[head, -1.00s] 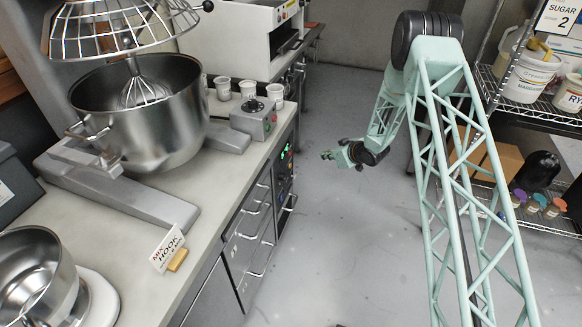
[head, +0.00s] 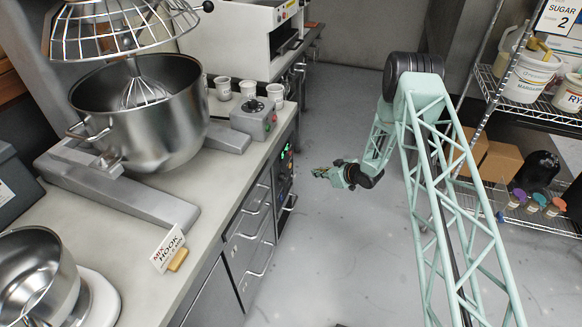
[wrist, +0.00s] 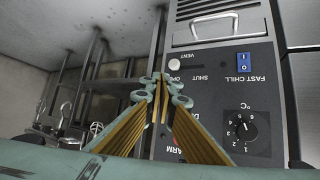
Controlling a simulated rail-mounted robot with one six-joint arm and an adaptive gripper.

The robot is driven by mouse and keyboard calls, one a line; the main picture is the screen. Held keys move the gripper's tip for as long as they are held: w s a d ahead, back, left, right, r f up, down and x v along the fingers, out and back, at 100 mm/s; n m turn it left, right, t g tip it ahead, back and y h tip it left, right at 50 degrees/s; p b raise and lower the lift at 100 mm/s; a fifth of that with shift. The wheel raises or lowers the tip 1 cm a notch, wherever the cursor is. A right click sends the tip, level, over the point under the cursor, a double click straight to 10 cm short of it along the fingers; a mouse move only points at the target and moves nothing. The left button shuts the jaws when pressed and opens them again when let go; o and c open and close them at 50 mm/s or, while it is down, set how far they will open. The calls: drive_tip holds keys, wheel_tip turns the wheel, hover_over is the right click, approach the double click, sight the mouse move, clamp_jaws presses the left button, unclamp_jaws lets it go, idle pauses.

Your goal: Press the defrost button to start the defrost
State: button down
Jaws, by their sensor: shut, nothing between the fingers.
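My gripper (head: 318,172) is shut and empty, in the aisle to the right of the counter's cabinet front. Its fingertips also show in the wrist view (wrist: 158,78), in front of the dark control panel (wrist: 200,88). The wrist picture shows the panel's lettering upside down. A label starting with "D" is partly covered by my fingers, and I cannot read it as defrost for certain. No defrost button shows clearly; that part of the panel is hidden behind the fingers. In the head view the panel (head: 284,178) is seen edge-on, with small green lights above.
The panel also carries a blue fast chill switch (wrist: 243,62), a white vent knob (wrist: 174,66) and a black temperature dial (wrist: 239,128). Drawers with bar handles (head: 248,245) line the cabinet. A wire shelf rack (head: 540,105) stands right. The aisle floor is clear.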

drive_tip(key=shift+a, duration=0.2)
drive_tip(key=w+a, duration=0.2)
drive_tip(key=a, duration=0.6)
drive_tip(key=shift+w+b, duration=0.25)
drive_tip(key=shift+b, duration=0.15)
drive_tip(key=shift+w+a+b, duration=0.25)
drive_tip(key=shift+a+b, duration=0.1)
drive_tip(key=shift+a, duration=0.5)
idle(3.2)
drive_tip(key=shift+d, duration=0.15)
drive_tip(key=shift+s+d, duration=0.25)
drive_tip(key=shift+d, duration=0.4)
drive_tip(key=shift+d, duration=0.1)
drive_tip(key=shift+s+d, duration=0.25)
drive_tip(key=shift+d, duration=0.5)
drive_tip(key=shift+s+d, duration=0.25)
drive_tip(key=shift+d, duration=0.55)
drive_tip(key=shift+s+d, duration=0.25)
drive_tip(key=shift+d, duration=0.5)
